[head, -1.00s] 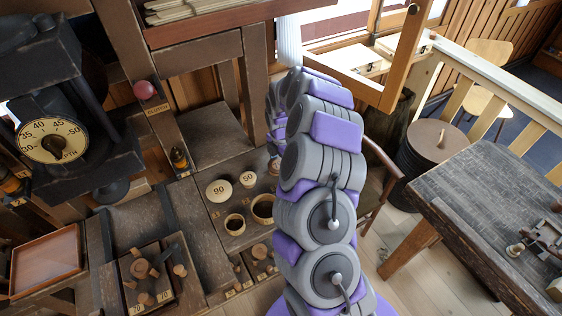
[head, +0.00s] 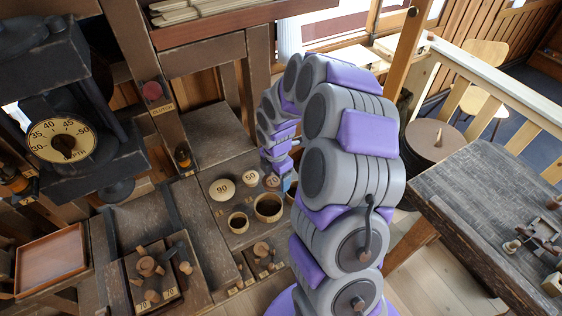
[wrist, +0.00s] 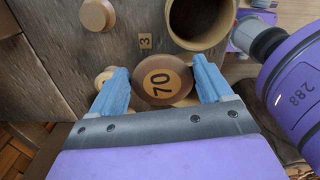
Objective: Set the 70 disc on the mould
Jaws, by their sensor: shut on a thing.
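The 70 disc (wrist: 163,80) is a round brown wooden piece with a pale label, held between the two blue fingers of my gripper (wrist: 162,86) in the wrist view. In the head view the 70 disc (head: 271,183) shows at the end of my arm, beside the back cup; my gripper (head: 284,182) is mostly hidden there. A round, hollow wooden cup (wrist: 197,18) opens just beyond the disc in the wrist view. In the head view two such cups stand on the bench, a larger one (head: 268,208) and a smaller one (head: 238,223). I cannot tell which is the mould.
Discs marked 90 (head: 222,190) and 50 (head: 250,177) lie behind the cups. A block with wooden pegs (head: 150,278), an empty tray (head: 50,262) and a dial (head: 62,141) are at left. A dark table (head: 490,200) stands at right.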

